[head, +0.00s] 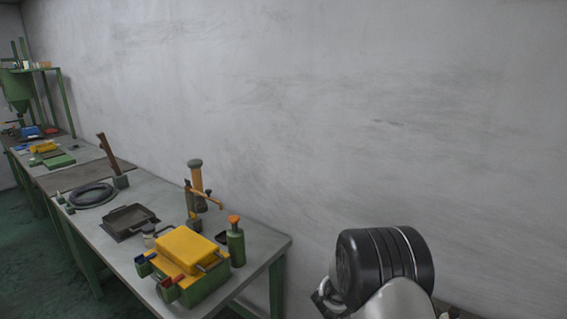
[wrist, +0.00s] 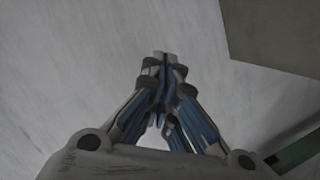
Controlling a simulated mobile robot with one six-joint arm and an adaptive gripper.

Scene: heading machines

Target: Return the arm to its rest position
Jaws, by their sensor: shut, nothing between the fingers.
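My gripper (wrist: 160,58) shows in the wrist view with its fingertips together. It is shut and empty, with a pale grey wall behind it. In the head view, part of my arm, a black joint and a light grey link, stands at the lower right in front of the wall. The gripper's fingers cannot be made out in the head view. The arm is to the right of the workbench (head: 256,254) and appears apart from the things on it.
The workbench carries a yellow and green block (head: 187,250), a green bottle with an orange cap (head: 236,243), a yellow upright tool (head: 196,180), a dark tray (head: 128,219) and a black ring (head: 92,195). A green machine (head: 17,88) stands far left. The wall is bare.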

